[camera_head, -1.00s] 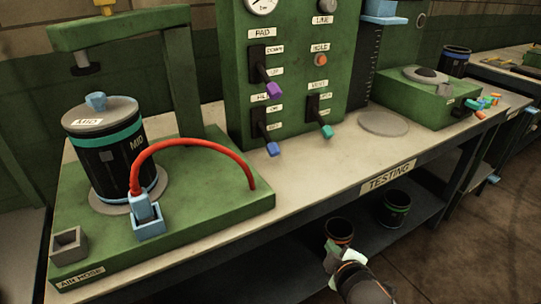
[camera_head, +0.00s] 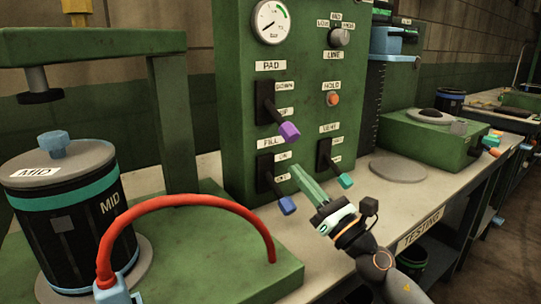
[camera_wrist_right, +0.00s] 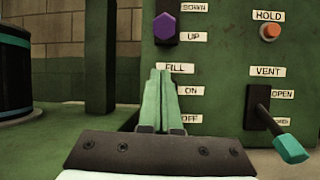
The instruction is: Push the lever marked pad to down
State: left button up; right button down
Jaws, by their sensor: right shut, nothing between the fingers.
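The pad lever has a purple knob (camera_head: 289,131) on a black slotted plate, under the "PAD" label on the green panel (camera_head: 237,120). Its knob hangs low, beside the "UP" label, below "DOWN". The purple knob also shows end-on in the right wrist view (camera_wrist_right: 165,28). My right gripper (camera_head: 300,172) is shut and empty, its green fingers pointing at the panel just below and right of the purple knob, apart from it. In the right wrist view the shut fingers (camera_wrist_right: 159,85) cover most of the fill lever. My left gripper is not in view.
Near the fingers are the blue fill knob (camera_head: 287,205) and the teal vent knob (camera_head: 345,180). An orange hold button (camera_head: 333,99) sits above the vent lever. A red hose (camera_head: 185,202) arches at the left beside a dark canister (camera_head: 75,235).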

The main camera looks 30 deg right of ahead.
aim_at(279, 120)
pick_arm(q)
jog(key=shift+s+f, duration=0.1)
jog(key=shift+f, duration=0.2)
pick_arm(e)
jog(key=shift+w+f, duration=0.15)
jog(key=shift+f, duration=0.1)
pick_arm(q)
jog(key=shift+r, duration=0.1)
pick_arm(e)
jog(key=shift+r, duration=0.1)
